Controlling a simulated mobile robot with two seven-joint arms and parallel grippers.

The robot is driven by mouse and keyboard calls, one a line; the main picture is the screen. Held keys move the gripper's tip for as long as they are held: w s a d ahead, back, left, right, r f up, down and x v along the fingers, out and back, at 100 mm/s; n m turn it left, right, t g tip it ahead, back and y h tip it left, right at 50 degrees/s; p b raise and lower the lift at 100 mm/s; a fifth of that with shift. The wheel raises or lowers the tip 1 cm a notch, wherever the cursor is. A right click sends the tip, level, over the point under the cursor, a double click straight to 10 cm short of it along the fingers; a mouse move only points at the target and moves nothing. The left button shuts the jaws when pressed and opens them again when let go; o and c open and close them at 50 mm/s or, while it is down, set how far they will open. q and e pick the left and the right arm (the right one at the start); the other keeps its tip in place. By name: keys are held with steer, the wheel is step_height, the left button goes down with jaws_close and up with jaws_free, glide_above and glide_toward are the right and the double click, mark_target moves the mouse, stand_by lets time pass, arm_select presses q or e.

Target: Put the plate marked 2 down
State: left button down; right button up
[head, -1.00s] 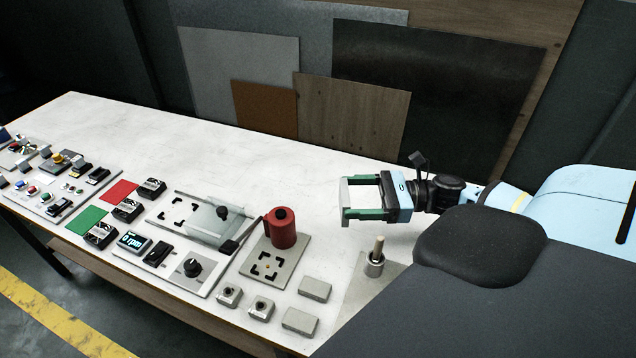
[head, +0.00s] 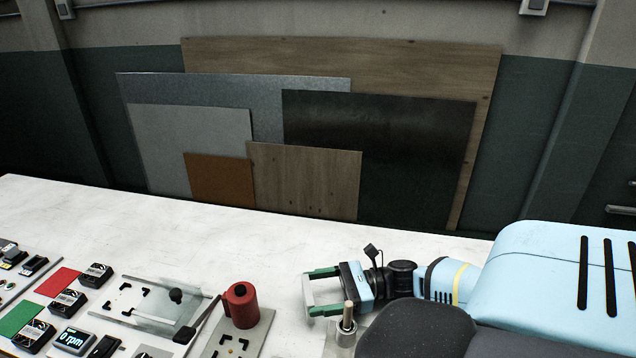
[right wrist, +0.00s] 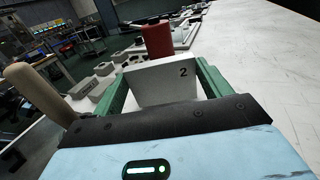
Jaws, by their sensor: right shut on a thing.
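The plate marked 2 (right wrist: 160,84) is a light grey-white piece with a black 2 near its upper right corner in the right wrist view. My right gripper (right wrist: 165,86) is shut on it, with a green finger along each side. In the head view my right gripper (head: 324,291) is over the white table (head: 130,220), and the plate (head: 309,291) shows as a pale piece between the fingertips. Whether it touches the table is hard to tell. My left gripper is not in view.
A metal holder with an upright wooden-topped peg (head: 347,318) stands just in front of the gripper. A red cylinder (head: 240,303) and a clear sliding cover (head: 165,308) lie to the left. Boards (head: 305,180) lean on the wall behind. The table's back strip is clear.

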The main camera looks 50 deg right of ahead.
steer(key=shift+f, duration=0.45)
steer(key=shift+f, duration=0.15)
steer(key=o, duration=0.8)
steer(key=shift+o, duration=0.2)
steer(key=v, duration=1.2)
steer(key=shift+c, duration=0.4)
